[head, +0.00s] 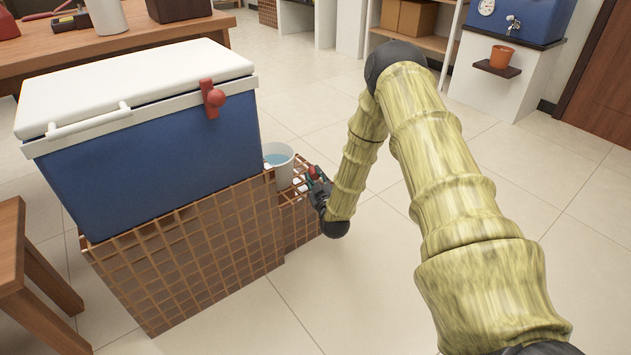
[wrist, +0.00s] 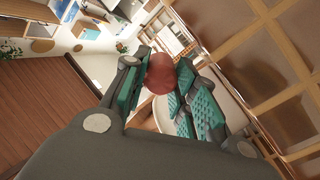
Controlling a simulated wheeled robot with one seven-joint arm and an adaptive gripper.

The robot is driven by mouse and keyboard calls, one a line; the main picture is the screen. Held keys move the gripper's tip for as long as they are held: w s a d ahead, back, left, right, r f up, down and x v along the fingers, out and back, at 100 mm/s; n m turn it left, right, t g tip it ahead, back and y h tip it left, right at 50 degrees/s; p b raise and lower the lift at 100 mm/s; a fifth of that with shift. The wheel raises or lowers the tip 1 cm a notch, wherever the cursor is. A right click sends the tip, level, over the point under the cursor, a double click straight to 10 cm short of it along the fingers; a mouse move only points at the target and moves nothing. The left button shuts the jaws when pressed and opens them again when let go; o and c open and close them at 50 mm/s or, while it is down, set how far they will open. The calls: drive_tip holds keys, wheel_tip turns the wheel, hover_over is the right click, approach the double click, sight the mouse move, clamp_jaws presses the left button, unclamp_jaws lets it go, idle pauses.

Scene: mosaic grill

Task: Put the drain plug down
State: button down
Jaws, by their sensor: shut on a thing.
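The red drain plug (wrist: 160,73) is held between the teal-padded fingers of my gripper (wrist: 165,66) in the wrist view. In the head view my gripper (head: 318,186) is beside the low tiled step (head: 301,226), just right of the white bucket, and a small bit of red shows at its fingers. The gripper is shut on the plug. Whether the plug touches the step cannot be told. A blue cooler (head: 160,165) with a white lid stands on a brown tiled base, with a red latch-like fitting (head: 211,99) on its front.
A wooden table (head: 130,47) is at the back left and a wooden stool (head: 30,275) at the front left. The tiled floor (head: 375,285) to the right is clear.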

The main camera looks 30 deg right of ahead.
drive_tip(key=shift+f, duration=0.5)
drive_tip(key=c, duration=1.1)
unclamp_jaws()
drive_tip(key=shift+c, duration=0.2)
